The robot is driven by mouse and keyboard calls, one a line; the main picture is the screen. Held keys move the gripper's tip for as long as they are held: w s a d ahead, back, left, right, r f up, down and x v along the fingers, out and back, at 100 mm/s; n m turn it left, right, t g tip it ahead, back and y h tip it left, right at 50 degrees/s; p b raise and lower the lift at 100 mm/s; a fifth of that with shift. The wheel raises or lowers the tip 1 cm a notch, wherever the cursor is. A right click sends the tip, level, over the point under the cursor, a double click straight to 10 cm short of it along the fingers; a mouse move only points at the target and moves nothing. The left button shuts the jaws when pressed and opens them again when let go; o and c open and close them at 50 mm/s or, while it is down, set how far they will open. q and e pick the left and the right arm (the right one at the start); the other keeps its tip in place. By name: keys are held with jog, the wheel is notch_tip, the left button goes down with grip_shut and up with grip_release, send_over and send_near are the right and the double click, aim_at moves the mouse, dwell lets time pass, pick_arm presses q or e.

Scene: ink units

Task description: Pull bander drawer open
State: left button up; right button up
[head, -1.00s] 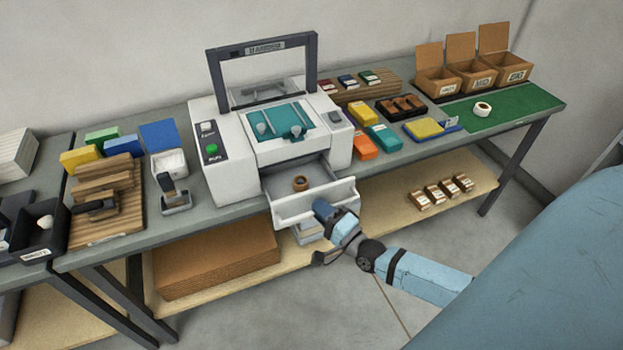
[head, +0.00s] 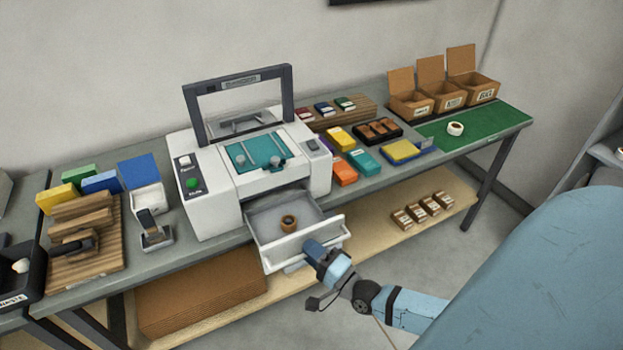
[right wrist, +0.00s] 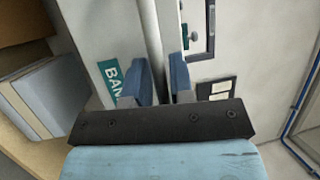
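The bander (head: 208,208) is a white machine with a dark upright frame and a teal top plate, standing on the grey bench. Its drawer (head: 268,221) is pulled out at the front, with a brown ring-shaped roll (head: 289,222) lying inside. My right gripper (head: 318,248) is at the right part of the drawer front. In the right wrist view, its two blue fingers (right wrist: 162,82) stand on either side of a pale bar (right wrist: 150,35), the drawer handle, and appear closed on it. A teal label (right wrist: 118,80) shows beside them. My left gripper is out of view.
A lower shelf with a brown cardboard stack (head: 200,292) lies beneath the drawer. A grey stapler-like tool (head: 154,232) stands left of the bander. Coloured packs (head: 343,172) and open cartons (head: 470,85) are to its right. Floor in front is clear.

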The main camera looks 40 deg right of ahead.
jog(key=b+v, duration=0.2)
jog(key=v, duration=1.2)
jog(key=shift+w, duration=0.1)
